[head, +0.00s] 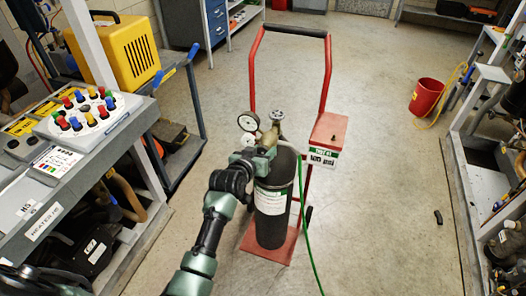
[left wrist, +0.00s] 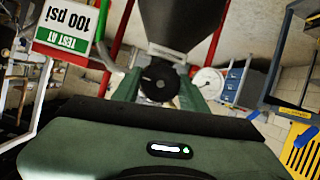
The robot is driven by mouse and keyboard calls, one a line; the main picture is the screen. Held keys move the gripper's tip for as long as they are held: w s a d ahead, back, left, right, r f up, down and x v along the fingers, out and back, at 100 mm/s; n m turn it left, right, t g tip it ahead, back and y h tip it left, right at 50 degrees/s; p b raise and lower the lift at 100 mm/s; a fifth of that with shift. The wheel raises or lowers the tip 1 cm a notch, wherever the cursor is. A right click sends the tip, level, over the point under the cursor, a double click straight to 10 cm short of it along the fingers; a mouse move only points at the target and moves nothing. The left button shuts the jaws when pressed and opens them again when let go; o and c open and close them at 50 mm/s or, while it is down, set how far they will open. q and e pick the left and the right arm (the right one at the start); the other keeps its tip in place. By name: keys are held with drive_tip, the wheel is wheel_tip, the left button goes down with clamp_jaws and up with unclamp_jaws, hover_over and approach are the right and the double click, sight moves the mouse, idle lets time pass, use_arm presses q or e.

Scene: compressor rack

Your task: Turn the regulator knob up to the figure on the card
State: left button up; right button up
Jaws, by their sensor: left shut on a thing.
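The regulator (head: 268,137) sits on top of a dark gas cylinder (head: 271,220) on a red hand cart. My left gripper (head: 260,153) is at the regulator, its arm reaching up from the bottom. In the left wrist view the black round knob (left wrist: 158,87) lies between the two green fingers, and they are shut on it. Two round gauges (head: 249,122) stand left of the regulator; one white gauge dial (left wrist: 208,81) shows in the wrist view, its reading too small to tell. The card (left wrist: 70,27) appears upside down and reads "TEST AT 100 psi". My right gripper is out of view.
The cart's red box (head: 329,132) stands right of the cylinder, with a green hose (head: 307,230) running down to the floor. A control bench (head: 60,185) is at left, a rack (head: 470,170) at right. A red bucket (head: 426,96) stands farther back. Floor between is mostly clear.

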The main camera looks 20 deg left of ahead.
use_arm(q)
drive_tip(key=shift+r+m+y+p, duration=0.2)
drive_tip(key=shift+m+y+p, duration=0.15)
drive_tip(key=shift+p, duration=0.5)
drive_tip(key=shift+f+m+y+p, duration=0.2)
drive_tip(key=shift+m+y+p, duration=0.15)
drive_tip(key=shift+m, duration=0.2)
drive_tip(key=o, duration=1.4)
drive_tip(key=v, duration=0.8)
drive_tip(key=shift+w, duration=0.1)
